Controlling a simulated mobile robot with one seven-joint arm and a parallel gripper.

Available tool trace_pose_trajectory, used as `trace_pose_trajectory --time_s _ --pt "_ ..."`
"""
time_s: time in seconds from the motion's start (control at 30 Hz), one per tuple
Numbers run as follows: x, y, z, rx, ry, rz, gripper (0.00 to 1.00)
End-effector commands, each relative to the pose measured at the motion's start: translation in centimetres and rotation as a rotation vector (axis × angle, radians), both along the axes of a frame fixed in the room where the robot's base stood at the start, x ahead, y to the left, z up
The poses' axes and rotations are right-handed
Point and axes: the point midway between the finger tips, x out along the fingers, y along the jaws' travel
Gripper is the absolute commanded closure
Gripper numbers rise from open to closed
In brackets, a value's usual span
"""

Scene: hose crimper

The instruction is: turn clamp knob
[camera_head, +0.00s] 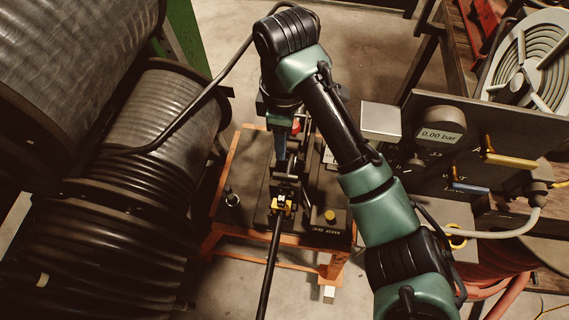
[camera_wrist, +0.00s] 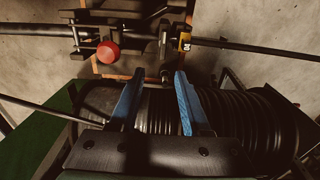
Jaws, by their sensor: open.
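A bench-mounted clamp and crimping fixture (camera_head: 287,180) holds a black hose (camera_head: 270,262) with a yellow tag (camera_head: 281,203). A red round knob (camera_head: 296,126) sits at the far end; it also shows in the wrist view (camera_wrist: 108,53), left of my fingers. A small dark knob (camera_head: 232,197) stands left of the tag. In the wrist view a small dark knob-like part (camera_wrist: 165,72) lies between and beyond my fingertips. I cannot tell which is the clamp knob. My gripper (camera_wrist: 158,76) is open and empty, its blue fingers apart; it also shows above the fixture (camera_head: 281,150).
Large hose reels (camera_head: 145,150) fill the left side. A gauge panel (camera_head: 440,132) reading 0.00 bar stands at right. Bare floor shows beyond the bench.

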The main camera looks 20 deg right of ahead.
Motion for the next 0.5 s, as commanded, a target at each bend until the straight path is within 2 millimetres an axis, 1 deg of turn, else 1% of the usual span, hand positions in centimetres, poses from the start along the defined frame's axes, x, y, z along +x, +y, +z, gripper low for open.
trace_pose_trajectory --time_s 0.03,0.1,0.17,0.4,0.5 --pt "-0.5 -0.3 -0.6 0.0 0.024 0.001 0.53" --pt "-0.8 -0.4 -1.4 0.0 0.036 0.005 0.53" --pt "-0.8 -0.3 -2.4 0.003 0.037 0.005 0.53" --pt "-0.7 -0.2 -7.0 0.002 0.032 0.004 0.53" --pt "-0.7 -0.3 -8.6 0.001 0.03 0.004 0.53"
